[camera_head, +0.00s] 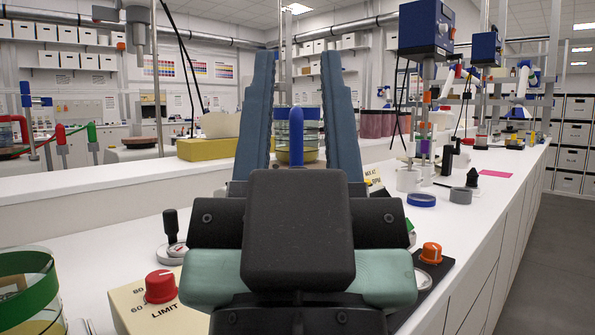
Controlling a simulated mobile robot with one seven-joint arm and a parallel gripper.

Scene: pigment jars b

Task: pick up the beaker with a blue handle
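My gripper (298,62) is open in the head view, its two blue-grey fingers pointing up and away from me, wide apart. A beaker (283,152) with a blue handle (297,132) and a blue band shows between the fingers. It looks upright, with yellowish stuff low in the glass. The handle faces me. No finger visibly touches the beaker, and I cannot tell whether it is between the fingers or beyond them.
A green-banded beaker (28,290) stands at the near left beside a box with a red knob (160,286). An orange knob (431,253) is at right. A yellow block (207,149) sits behind left.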

